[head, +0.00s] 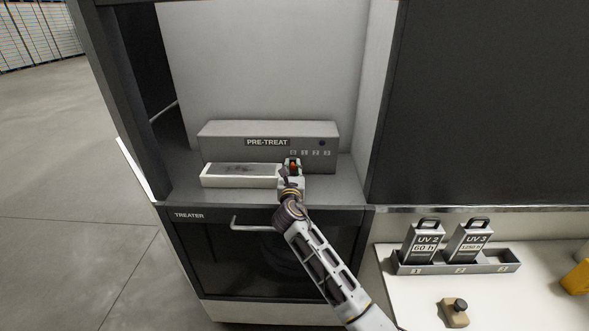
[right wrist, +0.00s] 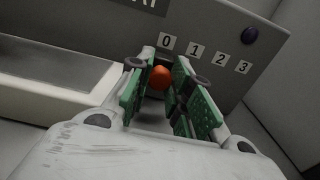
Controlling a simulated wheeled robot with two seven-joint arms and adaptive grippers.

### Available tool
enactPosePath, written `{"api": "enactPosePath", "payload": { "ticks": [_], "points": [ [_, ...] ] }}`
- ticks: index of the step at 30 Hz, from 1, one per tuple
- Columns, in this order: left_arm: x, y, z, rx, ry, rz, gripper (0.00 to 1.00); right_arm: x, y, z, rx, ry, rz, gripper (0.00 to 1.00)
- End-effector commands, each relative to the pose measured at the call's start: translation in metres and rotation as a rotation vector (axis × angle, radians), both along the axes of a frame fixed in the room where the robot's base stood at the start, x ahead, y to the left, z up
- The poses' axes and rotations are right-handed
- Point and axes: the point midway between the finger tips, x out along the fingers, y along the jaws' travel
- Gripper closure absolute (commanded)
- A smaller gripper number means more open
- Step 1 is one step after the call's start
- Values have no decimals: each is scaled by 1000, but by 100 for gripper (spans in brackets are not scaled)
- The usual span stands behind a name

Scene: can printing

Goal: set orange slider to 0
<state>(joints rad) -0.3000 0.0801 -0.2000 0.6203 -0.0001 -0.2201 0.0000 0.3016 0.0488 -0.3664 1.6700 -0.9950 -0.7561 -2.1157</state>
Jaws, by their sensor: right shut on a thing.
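The orange slider (right wrist: 160,77) is a round orange knob on the front of the grey PRE-TREAT box (head: 220,131). In the right wrist view it sits between the green pads of my right gripper (right wrist: 165,88), just below and left of the label 0 (right wrist: 167,41). Labels 1, 2 and 3 run on to its right. In the head view the right gripper (head: 293,168) is at the box front, with a bit of orange showing between its fingers. It is shut on the slider. The slider's track is mostly hidden. My left gripper is out of view.
A shallow white tray (head: 206,182) lies left of the gripper, in front of the box. A dark blue button (right wrist: 250,35) is at the box's upper right. The treater door handle (head: 236,226) is below. UV cartridges (head: 422,246) stand in a rack (head: 514,266) on the right.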

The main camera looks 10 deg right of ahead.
Motion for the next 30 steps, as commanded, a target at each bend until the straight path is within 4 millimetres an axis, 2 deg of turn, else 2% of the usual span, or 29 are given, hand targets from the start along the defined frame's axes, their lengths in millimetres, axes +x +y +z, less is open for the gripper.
{"api": "enactPosePath", "payload": {
  "ticks": [2, 3, 8, 22, 30],
  "points": [
    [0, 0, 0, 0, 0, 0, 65, 0, 3, 1, 1, -2, 6, 100],
    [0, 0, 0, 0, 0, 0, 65, 0, 3, 1, 1, -2, 6, 76],
    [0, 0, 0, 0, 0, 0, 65, 0, 3, 1, 1, -2, 6, 57],
    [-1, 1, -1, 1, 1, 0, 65, -2, 5, 0, 3, -2, 9, 57],
    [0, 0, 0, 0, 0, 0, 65, -17, 8, -2, 2, 0, 9, 57]
  ]
}}
